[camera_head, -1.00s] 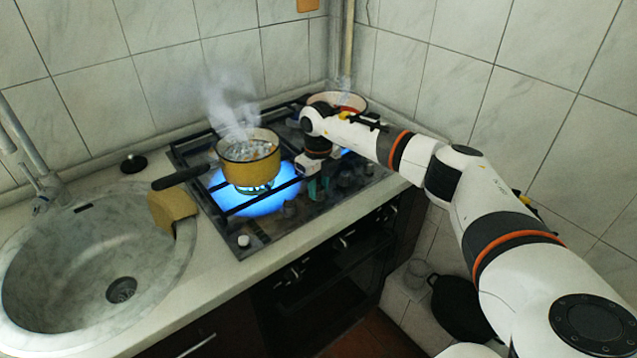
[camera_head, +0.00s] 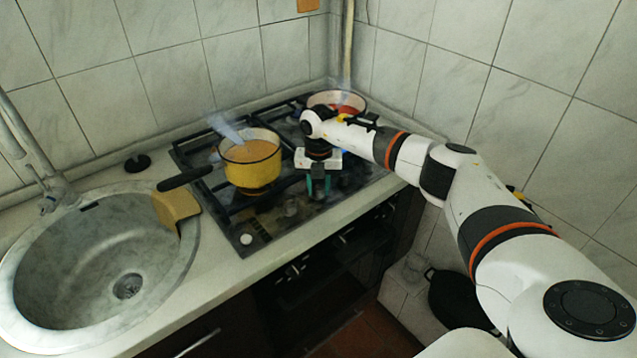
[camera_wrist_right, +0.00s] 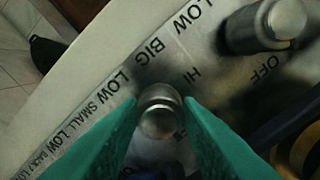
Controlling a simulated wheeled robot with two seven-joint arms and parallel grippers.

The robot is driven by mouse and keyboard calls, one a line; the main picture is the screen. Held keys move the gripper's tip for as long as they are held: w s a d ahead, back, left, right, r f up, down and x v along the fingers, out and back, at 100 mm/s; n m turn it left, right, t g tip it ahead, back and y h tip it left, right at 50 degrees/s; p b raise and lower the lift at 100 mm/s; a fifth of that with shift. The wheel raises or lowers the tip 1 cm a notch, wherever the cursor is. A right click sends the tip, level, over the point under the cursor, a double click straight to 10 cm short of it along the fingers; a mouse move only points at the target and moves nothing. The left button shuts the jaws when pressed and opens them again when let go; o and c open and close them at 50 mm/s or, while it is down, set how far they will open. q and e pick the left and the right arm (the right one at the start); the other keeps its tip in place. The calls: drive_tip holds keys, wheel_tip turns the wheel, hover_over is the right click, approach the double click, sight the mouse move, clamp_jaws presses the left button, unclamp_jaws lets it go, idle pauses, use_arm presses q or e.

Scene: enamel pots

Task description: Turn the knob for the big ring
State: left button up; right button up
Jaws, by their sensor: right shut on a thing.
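The stove (camera_head: 262,232) has a row of knobs along its front edge. My right gripper (camera_head: 319,192) is at the right part of this row, pointing down. In the right wrist view its two teal fingers are closed on the sides of a round metal knob (camera_wrist_right: 160,108). The words BIG, LOW, HI and SMALL are printed near this knob; the fingers hide part of the panel. Another metal knob (camera_wrist_right: 270,25) stands near the word OFF. A yellow pot (camera_head: 250,172) stands on the front left ring, with no flame visible under it. My left gripper is not in view.
A red-and-white pot (camera_head: 338,101) stands at the back right, partly behind my arm. A tiled wall closes the right side.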

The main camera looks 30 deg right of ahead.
drive_tip(key=shift+m, duration=0.5)
drive_tip(key=o, duration=1)
wheel_tip(320, 180, up, 12)
drive_tip(key=shift+b, duration=1.05)
